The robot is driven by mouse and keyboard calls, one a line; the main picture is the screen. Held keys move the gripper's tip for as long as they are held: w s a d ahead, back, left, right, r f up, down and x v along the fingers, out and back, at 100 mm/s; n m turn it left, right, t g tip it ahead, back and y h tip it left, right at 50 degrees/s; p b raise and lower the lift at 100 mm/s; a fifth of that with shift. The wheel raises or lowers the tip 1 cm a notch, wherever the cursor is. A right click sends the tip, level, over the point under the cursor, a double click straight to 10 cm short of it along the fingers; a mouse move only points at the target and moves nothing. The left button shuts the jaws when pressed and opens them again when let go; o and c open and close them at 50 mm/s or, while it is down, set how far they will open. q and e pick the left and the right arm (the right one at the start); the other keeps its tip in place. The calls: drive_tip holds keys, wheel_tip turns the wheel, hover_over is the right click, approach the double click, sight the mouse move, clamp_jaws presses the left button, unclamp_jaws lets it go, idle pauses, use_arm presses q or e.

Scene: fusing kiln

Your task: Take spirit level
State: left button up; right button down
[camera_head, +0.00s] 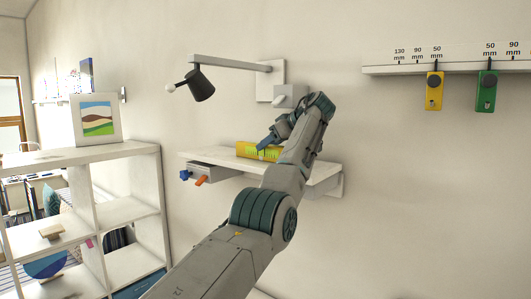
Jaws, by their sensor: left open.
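The spirit level appears to be the yellow bar with bright green marks (245,149), standing on a small white wall shelf (318,172). My left arm reaches up from the bottom, and its wrist bends down and to the left over the shelf. My left gripper (264,144) is open, with its fingers at the upper right part of the yellow bar. The fingers overlap the bar in the picture, and I cannot tell whether they touch it. The bar's right end is partly hidden by my arm. My right gripper is not in view.
A black lamp (199,86) on a white wall arm hangs above the shelf. A drawer with blue and orange knobs (201,180) sits under its left side. A white shelf unit (110,154) with a framed picture (96,119) stands left. Yellow (434,92) and green (486,92) tools hang right.

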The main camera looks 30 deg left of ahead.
use_arm(q)
drive_tip(key=shift+p+x, duration=0.4)
drive_tip(key=shift+x, duration=0.7)
drive_tip(key=shift+s+a+f, duration=0.1)
drive_tip(key=shift+s+a, duration=0.05)
drive_tip(key=shift+a, duration=0.3)
drive_tip(key=shift+d, duration=0.3)
drive_tip(key=c, duration=0.9)
clamp_jaws()
drive_tip(key=shift+a, duration=0.1)
drive_tip(key=shift+r, duration=0.25)
